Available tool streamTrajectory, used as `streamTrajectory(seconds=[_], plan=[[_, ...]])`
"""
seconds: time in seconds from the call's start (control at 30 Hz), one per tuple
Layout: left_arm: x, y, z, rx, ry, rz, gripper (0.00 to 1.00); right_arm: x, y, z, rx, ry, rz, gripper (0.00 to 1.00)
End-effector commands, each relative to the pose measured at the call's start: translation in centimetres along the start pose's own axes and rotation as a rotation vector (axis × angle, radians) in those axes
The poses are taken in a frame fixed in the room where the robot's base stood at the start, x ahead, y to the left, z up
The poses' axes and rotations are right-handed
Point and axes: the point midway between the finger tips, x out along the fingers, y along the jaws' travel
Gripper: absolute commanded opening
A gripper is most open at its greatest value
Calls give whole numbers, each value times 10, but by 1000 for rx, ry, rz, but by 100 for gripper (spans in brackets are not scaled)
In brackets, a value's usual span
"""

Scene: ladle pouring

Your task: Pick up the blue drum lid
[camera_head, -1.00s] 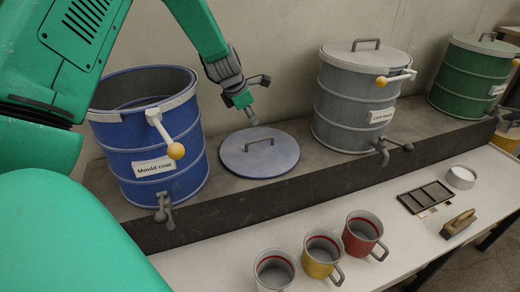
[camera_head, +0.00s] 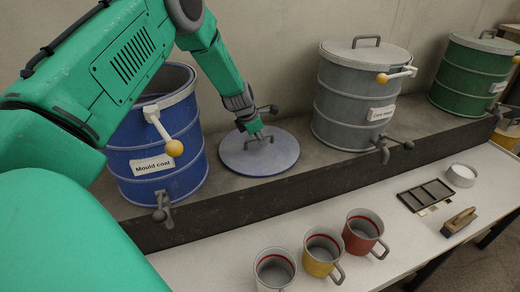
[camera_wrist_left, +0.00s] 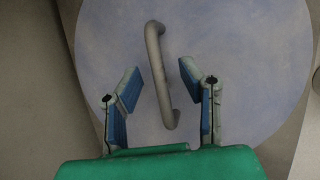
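The blue drum lid (camera_head: 285,156) lies flat on the dark ledge, between the blue drum and the grey drum. Its grey bar handle (camera_wrist_left: 158,75) stands up from the middle of the lid. My left gripper (camera_head: 257,140) is over the lid at the handle. In the left wrist view its two fingers (camera_wrist_left: 160,92) are apart, one on each side of the handle, with gaps showing on both sides. The blue drum (camera_head: 150,188) labelled "Mould coat" stands without a lid, partly hidden by my left arm. My right gripper is not in view.
A grey drum (camera_head: 350,103) with its lid on stands close right of the lid, and a green drum (camera_head: 465,85) farther right. Grey, yellow and red mugs (camera_head: 362,233) stand on the white table below, with a black tray (camera_head: 426,195) to their right.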

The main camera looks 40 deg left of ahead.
Motion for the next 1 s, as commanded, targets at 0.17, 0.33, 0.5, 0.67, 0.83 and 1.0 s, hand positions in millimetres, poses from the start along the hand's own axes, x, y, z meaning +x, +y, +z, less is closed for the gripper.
streamTrajectory(seconds=[0.17,0.33,0.5,0.67,0.83,1.0], plan=[[7,0,0,0,-1,1,34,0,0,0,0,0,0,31],[6,-1,1,0,0,2,27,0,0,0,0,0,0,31],[6,-1,1,1,0,2,0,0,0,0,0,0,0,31],[6,0,2,1,-2,3,0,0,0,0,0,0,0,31],[2,1,3,1,-3,3,0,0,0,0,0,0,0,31],[-21,6,14,3,-5,5,0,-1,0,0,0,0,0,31]])
